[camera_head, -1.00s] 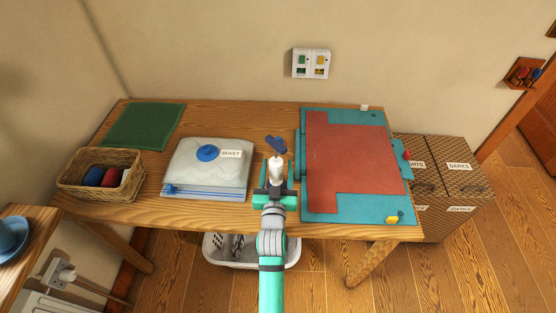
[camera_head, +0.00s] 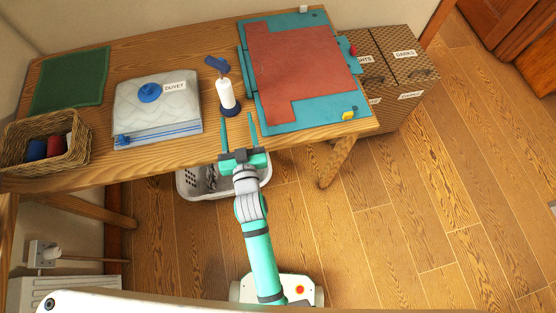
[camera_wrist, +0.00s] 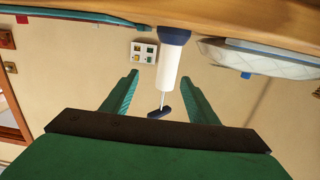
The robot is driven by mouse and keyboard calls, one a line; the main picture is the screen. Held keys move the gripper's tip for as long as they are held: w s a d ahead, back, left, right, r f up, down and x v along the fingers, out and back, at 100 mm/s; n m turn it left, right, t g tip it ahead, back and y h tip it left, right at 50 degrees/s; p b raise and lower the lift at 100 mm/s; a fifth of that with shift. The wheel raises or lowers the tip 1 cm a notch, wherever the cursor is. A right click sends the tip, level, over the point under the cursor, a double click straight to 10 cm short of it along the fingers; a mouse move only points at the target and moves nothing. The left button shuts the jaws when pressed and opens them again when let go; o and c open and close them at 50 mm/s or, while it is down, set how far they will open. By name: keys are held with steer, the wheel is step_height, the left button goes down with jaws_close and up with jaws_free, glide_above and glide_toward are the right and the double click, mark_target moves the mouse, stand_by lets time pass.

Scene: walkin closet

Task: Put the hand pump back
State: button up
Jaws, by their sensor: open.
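The hand pump (camera_head: 226,94) has a white body, a dark blue base and a blue handle on a thin rod. It stands upright on the wooden table (camera_head: 160,158), between the duvet bag and the teal board. It also shows upside down in the wrist view (camera_wrist: 170,68), base against the tabletop. My gripper (camera_head: 238,119) is open and empty at the table's front edge. Its two teal fingers point toward the pump, which stands just beyond the fingertips, apart from them as far as I can see.
The duvet bag (camera_head: 157,112) with a blue valve lies left of the pump. The teal board (camera_head: 309,120) with a red panel lies close on its right. A wicker basket (camera_head: 45,143) and green mat (camera_head: 70,80) are farther left. A white laundry basket (camera_head: 225,189) stands below.

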steer(key=s+d+f+m+h, duration=0.1)
steer(key=s+d+f, duration=0.1)
steer(key=s+d, duration=0.35)
steer(key=s+d+f+h, duration=0.1)
steer(key=s+d+f, duration=0.2)
steer(key=s, duration=0.6)
steer(key=s+d+r+m+h, duration=0.1)
steer(key=s+d+r, duration=0.1)
steer(key=s, duration=0.6)
steer(key=s+d+r+m+g+h, duration=0.1)
steer(key=s+d, duration=0.3)
steer(key=s, duration=0.4)
steer(key=shift+s+r+g+h, duration=0.15)
steer(key=shift+r+g+h, duration=0.15)
steer(key=shift+r+h, duration=0.1)
steer(key=c, duration=0.6)
steer(key=shift+a+f, duration=0.1)
steer(key=shift+a, duration=0.05)
